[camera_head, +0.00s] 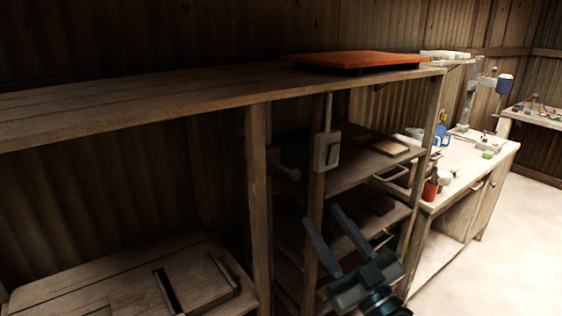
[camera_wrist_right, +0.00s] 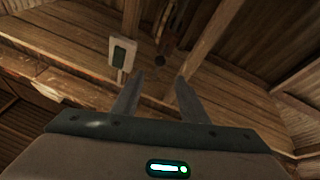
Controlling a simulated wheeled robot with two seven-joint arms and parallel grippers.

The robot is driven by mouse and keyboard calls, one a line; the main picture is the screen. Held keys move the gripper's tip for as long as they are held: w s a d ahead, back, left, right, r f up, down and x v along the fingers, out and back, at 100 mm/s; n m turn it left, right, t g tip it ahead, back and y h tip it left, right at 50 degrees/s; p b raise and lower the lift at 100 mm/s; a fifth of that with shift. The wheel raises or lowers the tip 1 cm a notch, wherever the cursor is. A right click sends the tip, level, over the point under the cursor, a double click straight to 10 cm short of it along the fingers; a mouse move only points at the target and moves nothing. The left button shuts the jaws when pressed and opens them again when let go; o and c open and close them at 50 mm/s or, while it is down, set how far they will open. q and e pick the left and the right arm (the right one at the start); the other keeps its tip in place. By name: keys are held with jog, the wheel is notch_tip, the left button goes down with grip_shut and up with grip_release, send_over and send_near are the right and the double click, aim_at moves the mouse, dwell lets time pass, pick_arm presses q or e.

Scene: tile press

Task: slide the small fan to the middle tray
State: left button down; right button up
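I cannot make out a small fan in either view. A wooden rack holds stacked shelf or tray levels: an upper one (camera_head: 352,172) and a darker one below it (camera_head: 350,213). I cannot tell which is the middle tray. My right gripper (camera_head: 322,215) is in front of the rack, its two fingers spread apart with nothing between them. In the right wrist view the open fingers (camera_wrist_right: 160,76) point toward wooden boards, with a switch box (camera_wrist_right: 122,53) to their left. My left gripper is not in view.
The same kind of switch box (camera_head: 327,150) hangs on a rack post. An orange board (camera_head: 355,60) lies on the top shelf (camera_head: 180,98). A low wooden table (camera_head: 80,280) is at the lower left. A cluttered workbench (camera_head: 470,158) stands right, with clear floor (camera_head: 500,240) beside it.

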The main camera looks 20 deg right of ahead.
jog(key=p+x, duration=0.6)
jog(key=x, duration=1.1)
jog(key=shift+w, duration=0.2)
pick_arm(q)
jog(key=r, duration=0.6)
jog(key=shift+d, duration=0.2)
pick_arm(e)
jog(key=shift+c, duration=0.6)
grip_shut()
